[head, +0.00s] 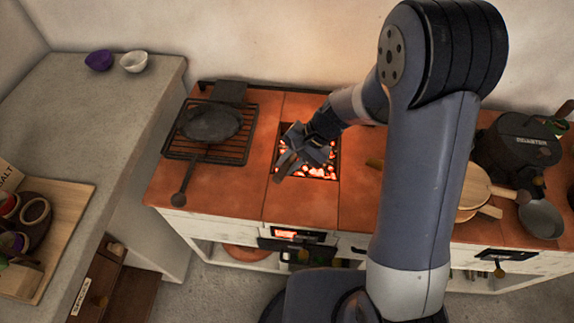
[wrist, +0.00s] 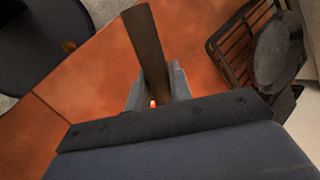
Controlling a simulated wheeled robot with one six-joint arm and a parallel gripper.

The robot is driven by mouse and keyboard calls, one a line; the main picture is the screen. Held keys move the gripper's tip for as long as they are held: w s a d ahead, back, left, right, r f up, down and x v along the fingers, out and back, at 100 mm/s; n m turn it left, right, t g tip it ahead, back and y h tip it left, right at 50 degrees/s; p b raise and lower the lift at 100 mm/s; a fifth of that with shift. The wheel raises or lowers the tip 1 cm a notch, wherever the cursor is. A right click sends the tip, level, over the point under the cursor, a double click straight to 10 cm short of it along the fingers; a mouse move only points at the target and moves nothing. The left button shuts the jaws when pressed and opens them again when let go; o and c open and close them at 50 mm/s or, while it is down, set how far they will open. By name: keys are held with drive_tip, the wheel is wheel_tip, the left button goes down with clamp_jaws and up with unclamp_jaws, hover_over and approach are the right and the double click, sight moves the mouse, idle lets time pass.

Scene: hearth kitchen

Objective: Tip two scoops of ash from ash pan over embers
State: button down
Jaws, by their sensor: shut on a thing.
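The embers (head: 318,172) glow orange in a square opening in the terracotta stove top. My gripper (head: 293,150) is over the left part of this opening and hides some of it. In the wrist view my gripper (wrist: 155,92) is shut on a brown, flat, handle-like piece (wrist: 146,45), which sticks out from between the fingers. Its other end is hidden, so I cannot tell whether it is a scoop or whether it carries ash. A small orange glow shows between the fingers. I cannot clearly make out the ash pan.
A dark pan (head: 209,123) lies on a grill rack (head: 240,140) left of the opening. A black pot (head: 520,145), wooden boards (head: 480,187) and a small grey pan (head: 541,218) crowd the right side. The stove top (head: 300,208) in front of the opening is clear.

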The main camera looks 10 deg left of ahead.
drive_tip(key=shift+d+f+y+b, duration=0.25)
drive_tip(key=shift+f+y+b, duration=0.35)
drive_tip(key=shift+b, duration=0.65)
drive_tip(key=y+b, duration=0.1)
drive_tip(key=b, duration=0.3)
drive_tip(key=d+f+n+t+y+b, duration=0.1)
drive_tip(key=y+b, duration=0.1)
drive_tip(key=b, duration=0.3)
drive_tip(key=f+y+b, duration=0.1)
drive_tip(key=b, duration=0.4)
drive_tip(key=shift+s+d+f+t, duration=0.15)
drive_tip(key=shift+s+d+t, duration=0.1)
drive_tip(key=shift+s+t, duration=0.1)
drive_tip(key=y+b, duration=0.1)
drive_tip(key=b, duration=0.2)
drive_tip(key=d+f+n+y+b, duration=0.1)
drive_tip(key=y+b, duration=0.1)
drive_tip(key=b, duration=0.2)
drive_tip(key=shift+s+f+t+b, duration=0.1)
drive_tip(key=shift+s+t+b, duration=0.1)
drive_tip(key=shift+t+b, duration=0.1)
drive_tip(key=shift+y+b, duration=0.4)
drive_tip(key=shift+b, duration=0.2)
drive_tip(key=shift+d+b, duration=0.15)
drive_tip(key=shift+b, duration=0.2)
